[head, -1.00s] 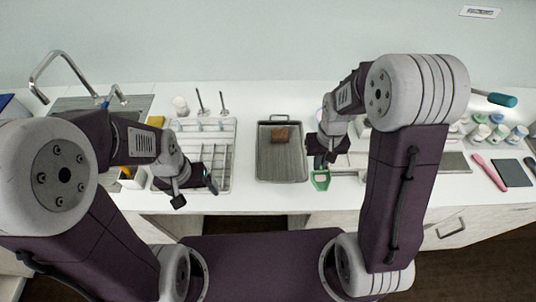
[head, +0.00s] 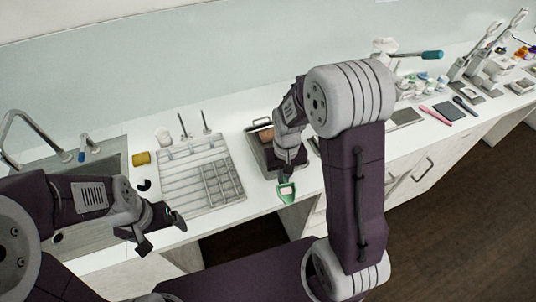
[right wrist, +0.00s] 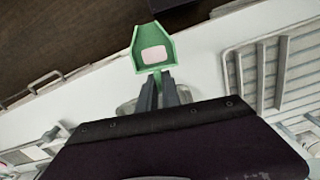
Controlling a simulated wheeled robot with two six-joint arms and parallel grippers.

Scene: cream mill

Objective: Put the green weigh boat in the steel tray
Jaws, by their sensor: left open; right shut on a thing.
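The green weigh boat (head: 287,193) is held by my right gripper (head: 287,174) near the counter's front edge, just in front of the steel tray. In the right wrist view the weigh boat (right wrist: 139,63) sits at the tips of the shut fingers (right wrist: 163,84), with a pale pinkish patch inside it. The steel tray (head: 254,153) lies on the counter, its right part hidden behind my right arm. A brown block (head: 266,135) is in the tray. My left gripper (head: 161,232) is open and empty, in front of the wire rack.
A wire rack (head: 190,185) lies left of the tray, with a sink (head: 95,170) further left. Jars, a pink tool (head: 427,112) and a dark pad (head: 448,113) lie to the right.

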